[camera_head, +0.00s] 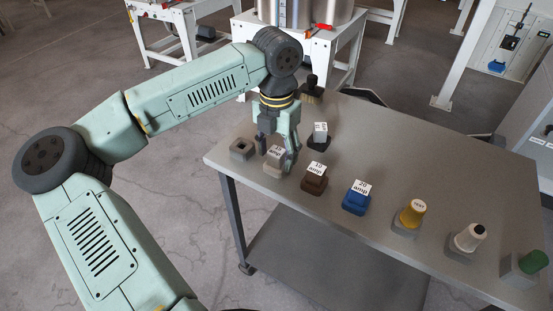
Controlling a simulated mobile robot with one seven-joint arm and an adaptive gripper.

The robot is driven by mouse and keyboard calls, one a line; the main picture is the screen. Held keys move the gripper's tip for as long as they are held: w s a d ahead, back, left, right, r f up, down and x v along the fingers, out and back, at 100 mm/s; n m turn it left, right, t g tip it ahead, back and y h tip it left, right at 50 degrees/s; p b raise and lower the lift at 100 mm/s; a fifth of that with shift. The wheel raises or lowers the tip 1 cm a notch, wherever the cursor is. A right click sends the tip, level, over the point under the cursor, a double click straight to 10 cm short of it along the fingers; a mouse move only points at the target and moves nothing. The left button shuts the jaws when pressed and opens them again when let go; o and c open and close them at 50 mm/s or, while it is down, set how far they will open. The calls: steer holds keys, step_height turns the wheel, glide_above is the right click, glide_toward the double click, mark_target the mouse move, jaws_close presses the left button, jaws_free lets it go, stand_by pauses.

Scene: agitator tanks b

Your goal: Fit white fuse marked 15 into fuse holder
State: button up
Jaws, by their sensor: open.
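A pale, off-white block (273,165) with a labelled top stands near the table's left edge; the label is partly hidden and too small to read, but it fits the white fuse. My gripper (278,158) is open and pointing down, its fingers around or just beside this block. I cannot tell if they touch it. A grey block with a square hole (241,151), which looks like the fuse holder, stands just left of the gripper and its hole looks empty.
A brown 10 amp fuse (314,183) and a blue 20 amp fuse (356,203) stand to the right. A grey labelled block (320,130) on a dark base is behind. Yellow (412,213), white (469,237) and green (534,262) knobs line the grey table (440,165). The table's middle back is clear.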

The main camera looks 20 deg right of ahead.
mark_target(276, 151)
steer(key=shift+c, duration=0.5)
jaws_close()
steer(key=shift+r, duration=0.15)
step_height(276, 151, up, 10)
steer(key=shift+f+b, duration=0.1)
steer(key=shift+b, duration=0.95)
steer(key=shift+c, duration=2.4)
jaws_free()
jaws_close()
steer(key=shift+a, duration=0.1)
